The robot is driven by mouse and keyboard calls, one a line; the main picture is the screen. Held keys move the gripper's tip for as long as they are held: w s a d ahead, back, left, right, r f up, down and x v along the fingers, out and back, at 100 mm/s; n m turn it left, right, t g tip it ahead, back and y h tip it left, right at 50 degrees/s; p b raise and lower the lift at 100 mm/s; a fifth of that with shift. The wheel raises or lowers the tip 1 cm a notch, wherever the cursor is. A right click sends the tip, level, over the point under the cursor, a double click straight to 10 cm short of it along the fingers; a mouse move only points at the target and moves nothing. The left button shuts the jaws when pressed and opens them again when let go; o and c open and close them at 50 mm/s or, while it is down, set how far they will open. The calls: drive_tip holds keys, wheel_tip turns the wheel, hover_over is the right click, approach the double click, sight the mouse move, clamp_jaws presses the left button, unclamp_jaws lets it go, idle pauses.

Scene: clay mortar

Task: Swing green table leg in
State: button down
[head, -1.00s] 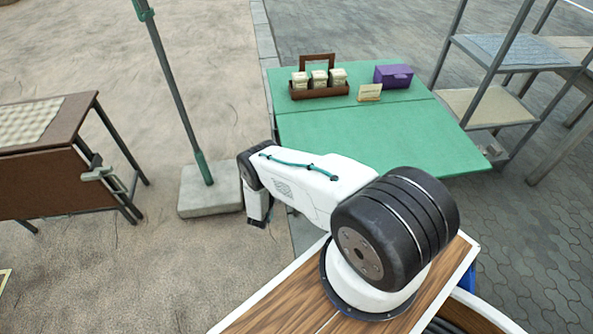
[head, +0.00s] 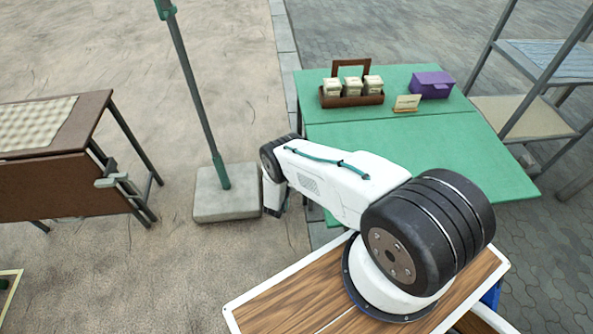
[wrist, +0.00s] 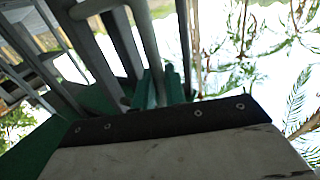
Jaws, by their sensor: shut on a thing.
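The green folding table (head: 400,140) stands behind my arm in the head view, its top flat. My gripper (head: 274,211) points down at the table's near left side, low beside a pole base. In the wrist view my gripper (wrist: 165,98) is shut on a green upright piece (wrist: 150,90), which seems to be the green table leg. Grey bars and green panel parts (wrist: 85,97) fill the left of that view. In the head view my arm and the tabletop hide most of the leg, so I cannot tell its angle.
A pole base (head: 228,192) stands close left of my gripper. A brown table (head: 60,185) is at left and a grey shelf rack (head: 540,60) at right. The green tabletop holds a brown caddy with jars (head: 352,98), a small card (head: 407,103) and a purple box (head: 432,85).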

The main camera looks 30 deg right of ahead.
drive_tip(key=shift+w+d+r, duration=0.1)
drive_tip(key=shift+w+r, duration=0.15)
drive_tip(key=shift+w, duration=0.3)
drive_tip(key=c, duration=1.6)
unclamp_jaws()
drive_tip(key=shift+o, duration=0.2)
drive_tip(key=shift+s+f, duration=0.1)
drive_tip(key=shift+s, duration=0.1)
drive_tip(key=shift+s+a, duration=0.2)
drive_tip(key=shift+a, duration=0.05)
drive_tip(key=v, duration=0.7)
drive_tip(key=shift+a, duration=0.1)
